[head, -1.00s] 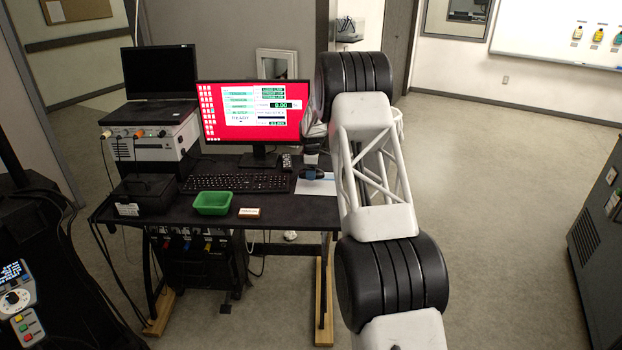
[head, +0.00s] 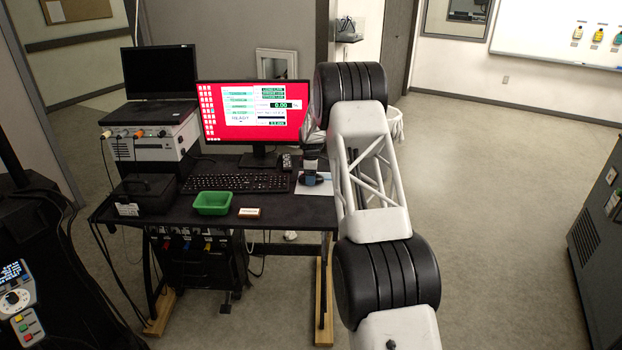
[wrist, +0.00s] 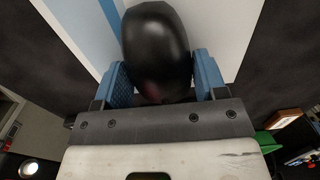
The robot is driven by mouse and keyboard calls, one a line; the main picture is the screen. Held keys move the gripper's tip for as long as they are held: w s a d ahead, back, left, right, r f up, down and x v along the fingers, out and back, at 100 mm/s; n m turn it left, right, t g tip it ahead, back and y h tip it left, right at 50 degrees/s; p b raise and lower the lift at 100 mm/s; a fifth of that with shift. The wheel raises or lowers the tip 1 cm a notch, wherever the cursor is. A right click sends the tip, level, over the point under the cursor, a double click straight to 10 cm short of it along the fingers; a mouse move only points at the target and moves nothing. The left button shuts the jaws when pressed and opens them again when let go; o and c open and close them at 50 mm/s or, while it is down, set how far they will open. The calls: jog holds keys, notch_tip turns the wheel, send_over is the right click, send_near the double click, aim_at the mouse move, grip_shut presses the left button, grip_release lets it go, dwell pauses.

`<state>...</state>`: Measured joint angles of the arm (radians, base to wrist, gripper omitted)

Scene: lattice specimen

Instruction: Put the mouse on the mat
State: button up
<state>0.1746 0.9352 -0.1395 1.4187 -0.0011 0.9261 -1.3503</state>
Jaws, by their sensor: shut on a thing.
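The dark, rounded mouse (wrist: 157,55) sits between the blue finger pads of my gripper (wrist: 160,80) in the wrist view. The pads touch both its sides, and my gripper is shut on it. The white mat (wrist: 222,25) with a blue stripe lies beneath the mouse in that view. In the head view, my gripper (head: 311,178) is low over the right end of the desk, partly hiding the mouse. The pale mat (head: 308,190) shows around it. I cannot tell whether the mouse touches the mat.
The black desk (head: 285,215) is clear in front of the mat. A keyboard (head: 235,183) lies to the left, with a green tray (head: 212,203) and a small wooden-edged block (head: 249,212) in front. A monitor (head: 253,115) stands behind. A small dark handset (head: 287,162) lies behind the mat.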

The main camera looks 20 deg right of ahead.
jog(key=shift+f, duration=0.25)
jog(key=shift+f, duration=0.1)
jog(key=o, duration=0.9)
jog(key=shift+o, duration=0.2)
notch_tip(320, 180, up, 12)
dwell(0.4)
dwell(0.4)
